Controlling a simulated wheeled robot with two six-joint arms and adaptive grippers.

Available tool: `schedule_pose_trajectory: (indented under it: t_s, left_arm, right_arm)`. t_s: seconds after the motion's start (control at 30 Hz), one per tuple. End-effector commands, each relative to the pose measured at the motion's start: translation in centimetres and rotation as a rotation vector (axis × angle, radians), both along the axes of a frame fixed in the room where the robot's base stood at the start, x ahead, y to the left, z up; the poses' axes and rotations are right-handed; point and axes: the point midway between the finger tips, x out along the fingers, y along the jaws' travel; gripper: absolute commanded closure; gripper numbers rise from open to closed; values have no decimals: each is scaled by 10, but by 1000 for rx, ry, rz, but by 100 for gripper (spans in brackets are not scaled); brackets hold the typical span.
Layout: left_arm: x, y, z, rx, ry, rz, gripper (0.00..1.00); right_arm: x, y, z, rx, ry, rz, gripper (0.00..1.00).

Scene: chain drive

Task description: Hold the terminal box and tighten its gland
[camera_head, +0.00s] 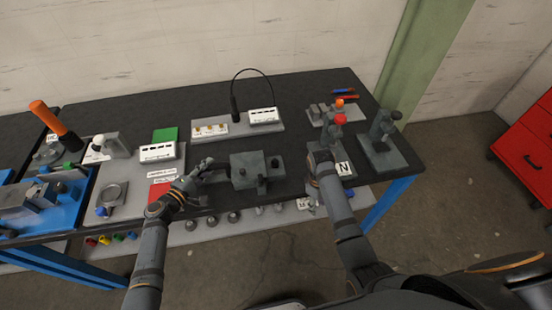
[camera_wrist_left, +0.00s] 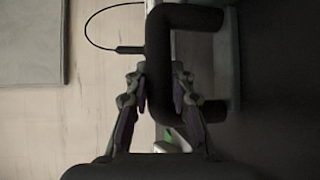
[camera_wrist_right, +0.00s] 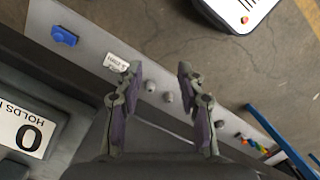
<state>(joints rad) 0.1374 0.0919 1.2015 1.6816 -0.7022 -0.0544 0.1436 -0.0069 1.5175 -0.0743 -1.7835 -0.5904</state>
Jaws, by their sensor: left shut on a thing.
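The grey terminal box (camera_head: 248,166) stands on the dark table in the middle of the head view. A dark round fitting, which looks like its gland (camera_head: 262,187), shows on its near face. My left gripper (camera_head: 206,168) is at the left side of the box, shut on its dark handle (camera_wrist_left: 184,106), which shows between the fingers in the left wrist view. My right gripper (camera_head: 314,160) is right of the box, apart from it. In the right wrist view its fingers (camera_wrist_right: 159,75) are spread with nothing between them.
A stand with a red knob (camera_head: 339,119) and a grey clamp-like fixture (camera_head: 382,140) stand to the right. A panel with a black cable (camera_head: 235,105) lies behind the box. A red plate (camera_head: 162,193) is at the left. A lower shelf (camera_head: 300,213) holds several small parts.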

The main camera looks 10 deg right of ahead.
Motion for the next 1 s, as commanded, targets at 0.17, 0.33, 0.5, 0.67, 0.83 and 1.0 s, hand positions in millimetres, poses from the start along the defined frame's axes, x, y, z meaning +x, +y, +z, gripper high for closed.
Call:
schedule_pose_trajectory:
  t_s: [0.17,0.33,0.5,0.67,0.83,1.0]
  left_arm:
    - [0,0,-1,0,0,1,100]
    - [0,0,-1,-1,1,1,100]
    - [0,0,-1,0,1,1,100]
    - [0,0,-1,0,1,1,100]
    - [0,0,-1,1,1,1,100]
    - [0,0,0,1,1,1,100]
  right_arm:
    - [74,39,105,157,-194,93,61]
    - [119,68,168,279,-369,150,61]
    - [131,79,191,322,-425,171,61]
    - [133,81,186,323,-426,171,61]
    - [140,89,157,324,-422,171,61]
    - [152,99,120,322,-421,170,61]
